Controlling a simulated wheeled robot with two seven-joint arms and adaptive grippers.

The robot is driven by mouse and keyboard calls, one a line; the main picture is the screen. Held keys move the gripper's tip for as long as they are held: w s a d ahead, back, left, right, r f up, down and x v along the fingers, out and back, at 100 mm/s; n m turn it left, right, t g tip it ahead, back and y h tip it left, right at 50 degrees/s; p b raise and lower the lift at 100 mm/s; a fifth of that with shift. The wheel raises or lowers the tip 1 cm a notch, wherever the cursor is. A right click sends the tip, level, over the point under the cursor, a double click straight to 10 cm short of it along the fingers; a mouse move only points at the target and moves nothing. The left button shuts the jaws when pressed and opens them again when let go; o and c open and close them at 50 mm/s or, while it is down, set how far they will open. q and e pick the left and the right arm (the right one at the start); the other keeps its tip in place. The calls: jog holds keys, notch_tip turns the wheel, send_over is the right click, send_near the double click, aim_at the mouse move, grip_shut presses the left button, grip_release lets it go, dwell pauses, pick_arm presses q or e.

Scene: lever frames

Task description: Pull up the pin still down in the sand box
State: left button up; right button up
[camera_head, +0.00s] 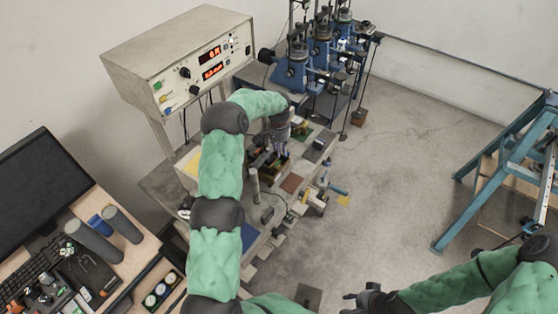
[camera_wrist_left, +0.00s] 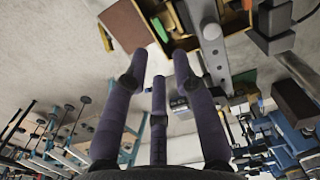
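My left gripper (camera_head: 278,136) is over the cluttered bench, beside an open box (camera_head: 273,166) with dark contents. In the left wrist view my left gripper (camera_wrist_left: 160,68) has its fingers spread with nothing between them. Past the fingertips that view shows a tan-walled box (camera_wrist_left: 236,22) holding green and orange pieces, and a grey round-ended post (camera_wrist_left: 212,34). I cannot make out sand, or which part is the pin that is down. My right gripper (camera_head: 362,301) is low at the bottom edge, empty, its fingers apart, far from the bench.
A grey upright cylinder (camera_head: 255,186) stands on the bench near my left arm. A control cabinet (camera_head: 180,62) with red displays stands behind. Blue lever frames (camera_head: 300,66) stand at the back. A desk with a monitor (camera_head: 42,200) is at left.

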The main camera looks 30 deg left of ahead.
aim_at(279, 162)
pick_arm(q)
notch_tip(279, 162, down, 8)
jog(key=shift+r+p, duration=0.1)
jog(key=shift+p, duration=0.6)
grip_shut()
